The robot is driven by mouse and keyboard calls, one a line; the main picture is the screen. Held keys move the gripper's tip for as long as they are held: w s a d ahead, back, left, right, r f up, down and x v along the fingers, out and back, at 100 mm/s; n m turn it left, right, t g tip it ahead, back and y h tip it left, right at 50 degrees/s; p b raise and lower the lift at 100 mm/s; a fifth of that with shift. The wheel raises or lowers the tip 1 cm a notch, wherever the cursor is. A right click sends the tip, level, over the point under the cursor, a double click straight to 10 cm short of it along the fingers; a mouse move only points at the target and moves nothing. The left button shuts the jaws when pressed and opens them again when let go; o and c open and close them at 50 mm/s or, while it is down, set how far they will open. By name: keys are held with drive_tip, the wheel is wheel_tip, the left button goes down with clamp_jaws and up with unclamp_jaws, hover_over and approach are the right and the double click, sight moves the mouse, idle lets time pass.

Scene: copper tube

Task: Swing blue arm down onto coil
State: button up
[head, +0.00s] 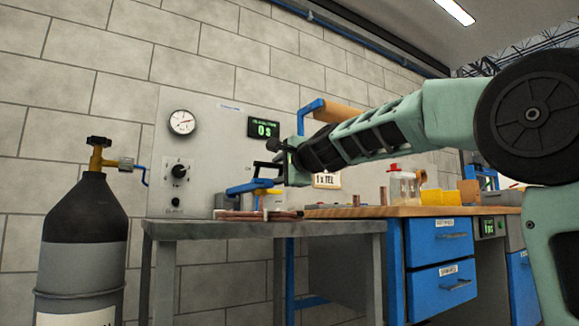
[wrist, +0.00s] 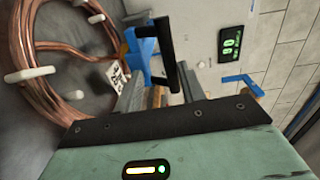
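The copper coil (wrist: 40,72) lies flat on the grey bench, held by several white clips, at the left of the wrist view. Its edge also shows low on the bench in the head view (head: 258,215). The blue arm (wrist: 145,48) with a black handle bar (wrist: 164,45) is raised beside the coil. It also shows in the head view (head: 248,187), partly behind my gripper. My gripper (wrist: 160,88) is open, with its fingers apart and pointing toward the black handle. Whether they touch it cannot be told.
A grey panel with a gauge (head: 182,122) and a green display (head: 263,128) stands behind the bench (head: 230,230). A gas cylinder (head: 82,245) stands at the left. A wooden-topped blue cabinet (head: 437,248) with jars and blocks adjoins at the right.

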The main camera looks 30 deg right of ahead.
drive_tip(key=s+b, duration=1.2)
drive_tip(key=s, duration=0.5)
drive_tip(key=shift+s+r, duration=0.15)
drive_tip(key=shift+r, duration=0.3)
